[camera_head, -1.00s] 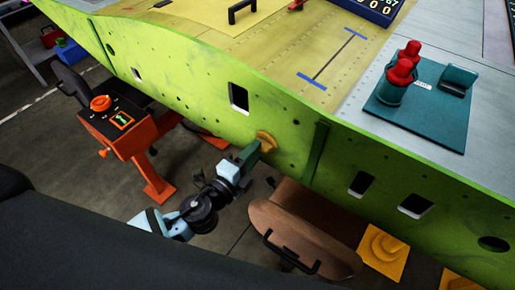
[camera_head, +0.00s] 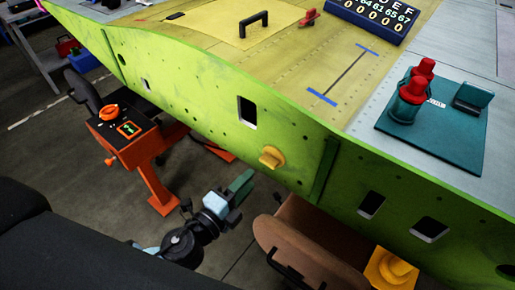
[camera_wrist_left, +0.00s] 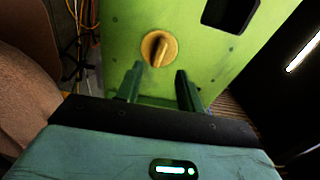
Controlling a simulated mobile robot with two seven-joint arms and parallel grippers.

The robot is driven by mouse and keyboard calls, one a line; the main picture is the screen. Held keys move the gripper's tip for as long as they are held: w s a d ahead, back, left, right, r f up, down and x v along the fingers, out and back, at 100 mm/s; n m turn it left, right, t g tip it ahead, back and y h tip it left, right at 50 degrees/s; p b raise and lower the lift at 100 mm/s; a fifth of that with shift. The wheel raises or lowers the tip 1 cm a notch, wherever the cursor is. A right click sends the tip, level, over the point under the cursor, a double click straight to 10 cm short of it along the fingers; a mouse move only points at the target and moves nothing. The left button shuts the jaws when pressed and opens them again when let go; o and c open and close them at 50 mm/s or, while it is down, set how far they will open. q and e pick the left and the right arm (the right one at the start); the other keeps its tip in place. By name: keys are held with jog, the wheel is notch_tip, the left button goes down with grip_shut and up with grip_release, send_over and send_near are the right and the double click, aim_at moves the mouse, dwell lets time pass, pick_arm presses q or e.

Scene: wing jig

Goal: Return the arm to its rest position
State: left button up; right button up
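My left gripper (camera_head: 242,184) is below and left of the yellow knob (camera_head: 270,157) on the green wing-jig panel (camera_head: 200,100), apart from it. In the left wrist view, the two green fingers (camera_wrist_left: 158,85) stand apart with nothing between them. The yellow round knob with its raised grip (camera_wrist_left: 158,48) is ahead of the fingertips on the green panel. My left arm comes in from the lower left, partly hidden by a dark shape. My right gripper is not in view.
A brown case (camera_head: 285,245) with a black handle stands close right of my left gripper. An orange stand (camera_head: 130,135) is at left. A yellow block (camera_head: 388,268) is at lower right. A teal plate (camera_head: 440,140) with red-topped canisters lies on the wing. Grey floor (camera_head: 90,190) shows between.

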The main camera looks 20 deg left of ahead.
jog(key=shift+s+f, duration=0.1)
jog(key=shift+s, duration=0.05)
